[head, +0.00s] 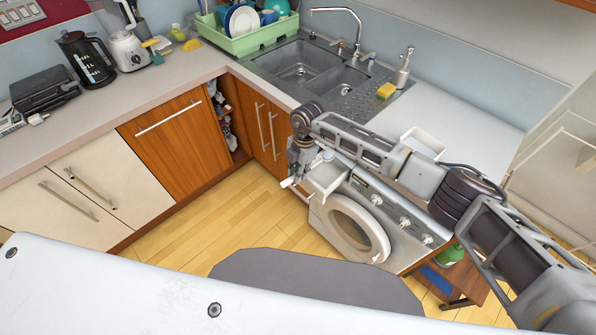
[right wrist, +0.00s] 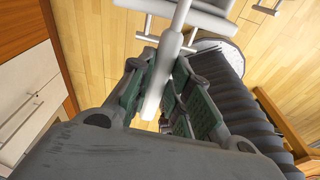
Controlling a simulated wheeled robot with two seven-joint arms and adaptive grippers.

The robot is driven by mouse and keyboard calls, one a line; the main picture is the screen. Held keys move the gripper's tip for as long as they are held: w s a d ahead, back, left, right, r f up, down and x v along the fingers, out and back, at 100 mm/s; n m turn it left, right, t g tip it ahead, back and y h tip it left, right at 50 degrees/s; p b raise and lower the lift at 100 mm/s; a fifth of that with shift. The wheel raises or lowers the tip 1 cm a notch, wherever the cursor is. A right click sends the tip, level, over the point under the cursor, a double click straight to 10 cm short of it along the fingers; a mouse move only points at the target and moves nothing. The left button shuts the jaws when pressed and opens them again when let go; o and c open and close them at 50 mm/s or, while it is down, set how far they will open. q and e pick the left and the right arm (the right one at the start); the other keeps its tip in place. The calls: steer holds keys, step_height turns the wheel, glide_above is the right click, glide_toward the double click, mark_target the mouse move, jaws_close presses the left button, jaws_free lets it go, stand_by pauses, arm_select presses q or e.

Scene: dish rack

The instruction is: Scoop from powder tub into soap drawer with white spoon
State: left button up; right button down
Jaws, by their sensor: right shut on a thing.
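My right gripper (head: 299,160) is shut on the white spoon, whose handle (right wrist: 162,80) stands between the green-padded fingers in the right wrist view. In the head view only a small white end of the spoon (head: 288,183) shows below the gripper; I cannot tell whether its bowl holds powder. The soap drawer (head: 327,180) is a pale, open box pulled out at the washing machine's top left. The gripper is just above and left of it. The powder tub (head: 423,142), a white open box, stands on the worktop behind my right arm. My left gripper is out of view.
The washing machine (head: 392,213) has a round door (head: 352,229) below the drawer. Behind are a sink (head: 300,67), a soap dispenser (head: 402,70), a yellow sponge (head: 386,90) and a green dish rack (head: 242,38). The worktop right of the sink is mostly clear.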

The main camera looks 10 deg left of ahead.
steer(key=shift+f+b, duration=0.4)
steer(key=shift+f, duration=0.35)
steer(key=shift+r, duration=0.1)
steer(key=shift+p, duration=0.3)
steer(key=shift+d+t, duration=0.1)
steer(key=shift+t, duration=0.2)
steer(key=shift+s+d+t+y+p, duration=0.15)
steer(key=shift+t+y+p, duration=0.25)
steer(key=shift+y, duration=0.3)
steer(key=shift+t+y, duration=0.3)
steer(key=shift+y, duration=0.1)
steer(key=shift+f, duration=0.2)
